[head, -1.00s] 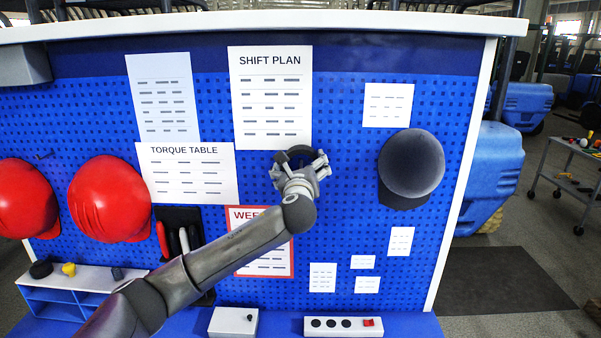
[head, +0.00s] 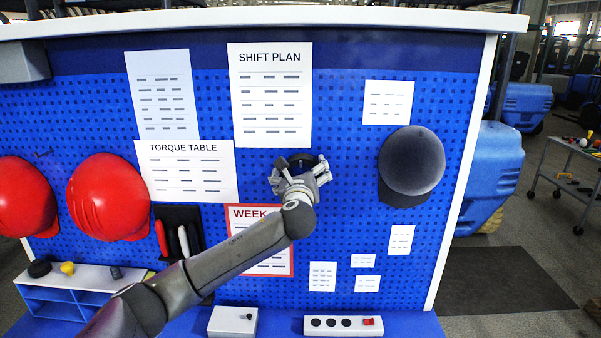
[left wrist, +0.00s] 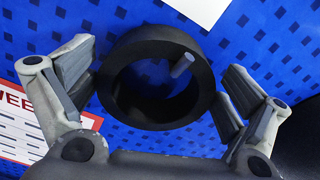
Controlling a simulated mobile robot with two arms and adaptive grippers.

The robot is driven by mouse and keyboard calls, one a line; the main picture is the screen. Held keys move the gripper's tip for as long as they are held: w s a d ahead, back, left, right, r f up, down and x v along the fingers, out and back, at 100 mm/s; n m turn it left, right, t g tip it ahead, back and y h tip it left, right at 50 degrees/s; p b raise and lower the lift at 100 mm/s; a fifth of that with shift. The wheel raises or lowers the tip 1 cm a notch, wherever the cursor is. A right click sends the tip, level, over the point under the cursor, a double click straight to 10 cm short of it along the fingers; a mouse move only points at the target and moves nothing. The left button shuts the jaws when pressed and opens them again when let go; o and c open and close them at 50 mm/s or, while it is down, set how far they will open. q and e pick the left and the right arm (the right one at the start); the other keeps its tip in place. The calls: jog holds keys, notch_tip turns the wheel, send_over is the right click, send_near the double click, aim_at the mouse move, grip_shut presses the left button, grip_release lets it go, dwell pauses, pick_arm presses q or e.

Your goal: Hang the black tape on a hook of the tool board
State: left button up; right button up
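The black tape (head: 302,157) is a thick dark ring in front of the blue tool board (head: 340,190), below the shift plan; my gripper partly covers it in the head view. In the left wrist view the tape (left wrist: 155,42) lies between my fingers, and a grey hook peg (left wrist: 182,65) shows inside its opening at the upper right, so the ring is around the peg. My left gripper (head: 299,170) is open; in the left wrist view its fingers (left wrist: 160,95) stand at both sides of the tape, with a gap at the right. Contact at the left is unclear. My right gripper is out of view.
Red helmets (head: 108,196) hang at the left and a dark cap (head: 412,163) at the right. Paper sheets surround my gripper, including the red-framed one (head: 280,268) below. A power strip (head: 343,326) and a grey box (head: 232,321) lie at the board's foot.

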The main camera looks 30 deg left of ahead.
pick_arm(q)
jog(key=v, duration=1.2)
dwell(0.3)
